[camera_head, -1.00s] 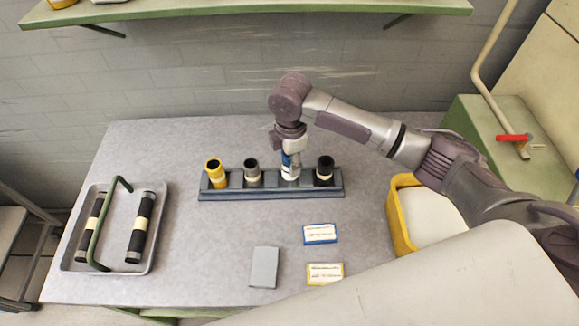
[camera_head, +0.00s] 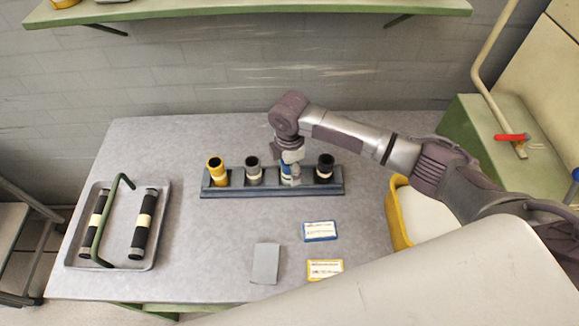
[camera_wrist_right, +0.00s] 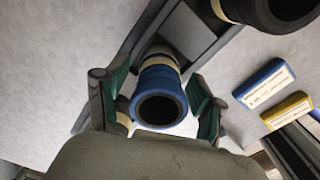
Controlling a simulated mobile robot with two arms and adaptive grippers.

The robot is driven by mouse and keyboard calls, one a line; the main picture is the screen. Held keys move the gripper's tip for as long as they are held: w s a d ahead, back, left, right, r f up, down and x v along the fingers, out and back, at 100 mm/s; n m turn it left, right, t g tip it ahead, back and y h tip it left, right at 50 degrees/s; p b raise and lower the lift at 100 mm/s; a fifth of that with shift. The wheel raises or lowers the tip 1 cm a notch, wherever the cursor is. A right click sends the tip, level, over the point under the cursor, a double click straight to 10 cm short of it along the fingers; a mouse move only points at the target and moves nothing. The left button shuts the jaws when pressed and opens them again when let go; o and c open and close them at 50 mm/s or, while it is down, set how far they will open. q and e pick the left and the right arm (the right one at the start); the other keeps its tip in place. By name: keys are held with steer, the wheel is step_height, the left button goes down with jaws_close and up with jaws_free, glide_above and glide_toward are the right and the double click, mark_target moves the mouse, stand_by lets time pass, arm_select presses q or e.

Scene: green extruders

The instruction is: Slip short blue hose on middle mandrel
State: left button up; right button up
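The short blue hose (camera_wrist_right: 160,88) with a cream band stands upright in the third place from the left of a grey rack (camera_head: 222,193). In the head view its blue top (camera_head: 286,168) is largely hidden by my right gripper (camera_head: 290,178). In the right wrist view the gripper (camera_wrist_right: 160,105) points down with one finger on each side of the hose. Gaps show between the green pads and the hose, so the gripper is open around it. My left gripper is out of view. I cannot make out the middle mandrel.
Yellow (camera_head: 216,170), grey (camera_head: 253,168) and black (camera_head: 325,166) hoses stand in the same rack. A tray (camera_head: 112,267) with two black banded cylinders and a green handle is at left. A yellow bin (camera_head: 398,222) is at right. Cards and a grey block (camera_head: 265,264) lie in front.

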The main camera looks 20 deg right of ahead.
step_height(320, 180, up, 12)
steer(key=b, duration=0.1)
steer(key=shift+r+b, duration=0.2)
steer(key=shift+b, duration=0.2)
stand_by(0.6)
